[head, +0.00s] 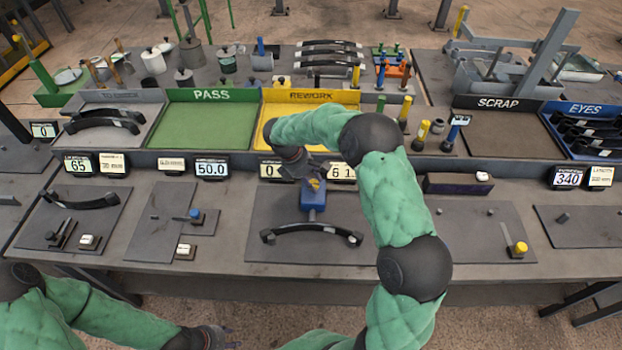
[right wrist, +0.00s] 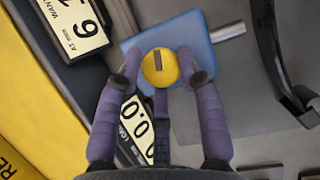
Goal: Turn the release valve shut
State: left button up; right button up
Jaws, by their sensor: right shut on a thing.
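The release valve is a round yellow knob (right wrist: 159,67) with a dark slot or mark on its face. It sits on a blue block (right wrist: 196,32), which also shows in the head view (head: 313,201). My right gripper (right wrist: 160,72) is shut on the knob from above, with purple fingers on both sides and a third finger below it. In the head view my right gripper (head: 308,172) is over the block and partly hidden by my arm. My left gripper (head: 218,338) is low at the bottom edge of the head view, away from the valve, its fingers unclear.
Green PASS (head: 208,122), yellow REWORK and dark SCRAP (head: 500,134) trays line the back. Another yellow knob (head: 521,247) is at right.

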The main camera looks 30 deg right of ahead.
jog(key=m+g+p, duration=0.1)
jog(key=m, duration=0.2)
jog(key=shift+d+m+y+p, duration=0.15)
jog(key=shift+m+y+p, duration=0.15)
jog(key=shift+m+y, duration=0.1)
jog(key=m+g+y+p, duration=0.1)
jog(key=m, duration=0.2)
jog(key=shift+m, duration=0.3)
jog(key=m, duration=0.1)
jog(key=m+y+p, duration=0.1)
jog(key=m, duration=0.1)
jog(key=shift+w+d+m+g+y, duration=0.1)
jog(key=shift+d+m+g+y, duration=0.05)
jog(key=shift+m+g+y, duration=0.2)
jog(key=shift+m+y+p, duration=0.35)
jog(key=shift+m+y, duration=0.3)
jog(key=shift+m, duration=1.2)
jog(key=shift+f, duration=0.1)
jog(key=o, duration=1.1)
